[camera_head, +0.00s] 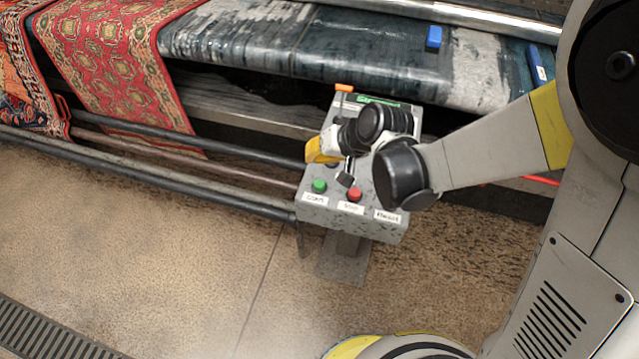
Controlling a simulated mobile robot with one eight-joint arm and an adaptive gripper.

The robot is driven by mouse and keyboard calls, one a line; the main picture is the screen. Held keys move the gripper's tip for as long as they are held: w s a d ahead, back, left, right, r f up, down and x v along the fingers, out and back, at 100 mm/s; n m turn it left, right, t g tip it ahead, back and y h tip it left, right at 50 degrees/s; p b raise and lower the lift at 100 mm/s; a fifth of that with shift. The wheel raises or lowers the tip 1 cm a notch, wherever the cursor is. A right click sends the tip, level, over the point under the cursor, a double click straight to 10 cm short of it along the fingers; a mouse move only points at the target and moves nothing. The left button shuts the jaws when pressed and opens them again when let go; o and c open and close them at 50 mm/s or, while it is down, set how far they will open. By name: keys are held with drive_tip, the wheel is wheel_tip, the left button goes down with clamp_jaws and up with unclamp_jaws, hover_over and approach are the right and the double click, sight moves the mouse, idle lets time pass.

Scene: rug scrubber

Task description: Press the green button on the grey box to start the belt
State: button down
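The grey control box (350,224) stands on a short post at the middle of the view, with its sloped face up. The green button (319,186) is at its left, above a small label, and is in clear view. The red button (355,195) is to its right, above a second label. My gripper (345,175) hangs over the upper part of the box, up and to the right of the green button. A gap shows in the picture between its dark tip and the green button. My arm hides the box's right side and much of its upper face. The finger opening is too small to tell.
Dark pipes (165,150) run along the machine's front, left of the box. The wide belt (330,45) lies behind, with a red patterned rug (115,50) hanging over it at left and a blue block (434,38) on it. The floor in front is clear.

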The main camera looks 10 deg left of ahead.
sight(315, 182)
wheel_tip(315, 182, down, 7)
drive_tip(key=b, duration=0.5)
drive_tip(key=shift+f, duration=0.2)
drive_tip(key=shift+f+b, duration=0.1)
drive_tip(key=shift+b, duration=0.3)
idle(0.7)
drive_tip(key=shift+f+b, duration=0.3)
drive_tip(key=shift+b, duration=0.05)
drive_tip(key=shift+f+b, duration=0.5)
idle(0.6)
drive_tip(key=shift+r, duration=0.1)
drive_tip(key=shift+r+p, duration=0.7)
drive_tip(key=shift+r, duration=0.15)
drive_tip(key=shift+r+p, duration=1.9)
drive_tip(key=shift+r, duration=0.65)
